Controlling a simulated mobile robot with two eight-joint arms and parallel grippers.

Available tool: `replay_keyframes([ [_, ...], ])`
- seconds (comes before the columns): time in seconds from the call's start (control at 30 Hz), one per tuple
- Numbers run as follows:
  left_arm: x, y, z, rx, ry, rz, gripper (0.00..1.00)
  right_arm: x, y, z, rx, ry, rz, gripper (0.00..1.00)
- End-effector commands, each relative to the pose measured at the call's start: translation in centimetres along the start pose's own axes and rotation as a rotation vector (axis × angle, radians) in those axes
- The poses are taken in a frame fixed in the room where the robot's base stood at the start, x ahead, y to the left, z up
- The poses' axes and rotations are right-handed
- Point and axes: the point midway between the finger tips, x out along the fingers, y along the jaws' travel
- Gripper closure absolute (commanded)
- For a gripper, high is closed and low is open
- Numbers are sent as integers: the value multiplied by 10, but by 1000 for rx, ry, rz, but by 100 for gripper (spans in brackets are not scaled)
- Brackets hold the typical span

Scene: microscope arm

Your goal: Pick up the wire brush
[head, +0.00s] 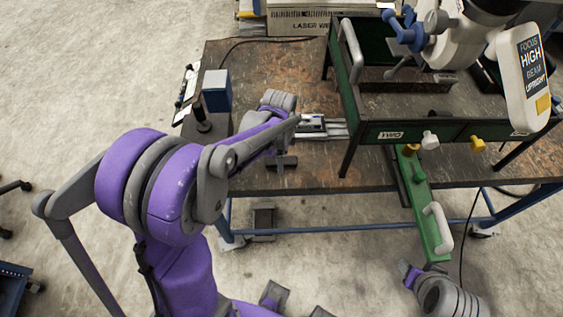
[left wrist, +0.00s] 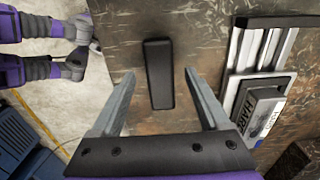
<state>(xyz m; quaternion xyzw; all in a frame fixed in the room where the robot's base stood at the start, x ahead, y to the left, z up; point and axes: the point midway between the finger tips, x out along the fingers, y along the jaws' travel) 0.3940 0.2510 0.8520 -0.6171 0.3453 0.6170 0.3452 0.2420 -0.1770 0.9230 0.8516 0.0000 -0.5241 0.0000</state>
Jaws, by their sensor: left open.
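A black, elongated block, which I take to be the wire brush (left wrist: 158,73), lies flat on the worn brown table. Its underside is hidden, so I see no bristles. My left gripper (left wrist: 160,76) is open, with one finger on each side of the block and a visible gap to both. The brush shows in the head view as a small dark bar (head: 282,162) near the table's front edge. There my own purple arm hides most of the left gripper. Part of my right arm shows at the lower right of the head view; its jaws are not clear.
Metal rails (head: 325,127) with a labelled box (left wrist: 262,108) lie beside the brush. A dark block (left wrist: 290,160) is near them. A green-framed rack (head: 390,131) stands to the right under the microscope arm (head: 470,40). A blue box (head: 217,91) stands at the left.

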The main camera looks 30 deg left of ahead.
Motion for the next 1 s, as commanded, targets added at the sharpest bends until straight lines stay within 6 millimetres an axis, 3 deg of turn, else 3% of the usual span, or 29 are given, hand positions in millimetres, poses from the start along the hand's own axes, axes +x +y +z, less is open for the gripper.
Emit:
replay_keyframes([
  [0.13, 17, 0, 0, -1, 0, 0, 21, 1, 0, 1, 0, -1, 0, 50],
  [0.4, 19, 0, 0, -1, 0, 0, 21, 1, 0, 1, 0, -1, 0, 50],
  [0.83, 19, 0, 0, -1, 0, 0, 99, 1, 0, 1, 0, -1, 0, 50],
  [1.0, 19, 0, 0, -1, 0, 0, 100, 1, 0, 1, 0, -1, 0, 50],
])
